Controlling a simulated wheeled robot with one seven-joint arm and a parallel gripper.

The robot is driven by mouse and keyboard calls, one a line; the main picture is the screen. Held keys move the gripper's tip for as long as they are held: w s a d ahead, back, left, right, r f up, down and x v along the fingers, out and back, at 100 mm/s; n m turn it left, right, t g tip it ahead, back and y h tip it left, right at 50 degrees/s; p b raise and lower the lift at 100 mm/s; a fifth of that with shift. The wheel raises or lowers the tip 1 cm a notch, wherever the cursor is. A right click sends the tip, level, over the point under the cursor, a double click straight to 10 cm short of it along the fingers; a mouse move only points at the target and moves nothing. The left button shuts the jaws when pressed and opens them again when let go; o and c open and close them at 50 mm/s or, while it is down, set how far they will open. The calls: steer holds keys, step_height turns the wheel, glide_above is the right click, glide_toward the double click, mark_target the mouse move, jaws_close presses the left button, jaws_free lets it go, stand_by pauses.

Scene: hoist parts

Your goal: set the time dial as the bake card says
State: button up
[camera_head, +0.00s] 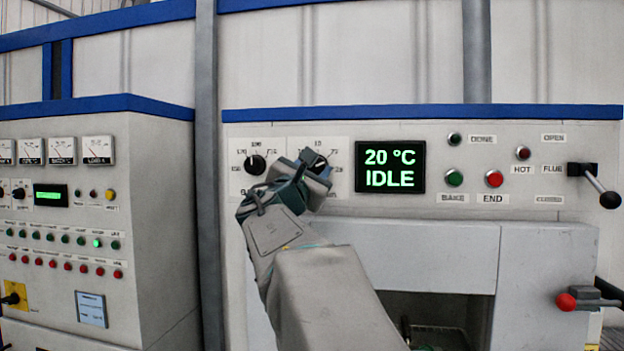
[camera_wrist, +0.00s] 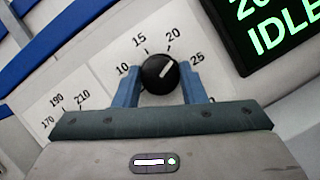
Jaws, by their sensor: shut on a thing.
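The time dial (camera_wrist: 157,74) is a round black knob with a white pointer line, on a white plate marked 10, 15, 20 and 25. In the wrist view its pointer lies between the 20 and 25 marks. My gripper (camera_wrist: 160,88) is shut on this dial, with one blue finger on each side. In the head view my gripper (camera_head: 314,165) hides most of the dial. No readable bake card shows in either view.
A temperature dial (camera_head: 255,165) sits just left of my gripper. A display (camera_head: 390,167) to the right reads 20 °C IDLE. Green BAKE (camera_head: 454,178) and red END (camera_head: 494,179) buttons, a flue lever (camera_head: 597,185) and a red-knobbed handle (camera_head: 567,301) are further right.

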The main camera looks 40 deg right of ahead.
steer(key=m+g+b, duration=0.1)
steer(key=m, duration=0.2)
steer(key=m+g+b, duration=0.1)
steer(key=m+g, duration=0.1)
steer(key=m, duration=0.2)
steer(key=shift+w+m, duration=0.1)
steer(key=shift+m, duration=0.5)
steer(key=o, duration=1)
steer(key=shift+a, duration=0.1)
steer(key=b+v, duration=0.3)
steer(key=v, duration=1)
steer(key=shift+a+r+b, duration=0.2)
steer(key=shift+a+b, duration=0.2)
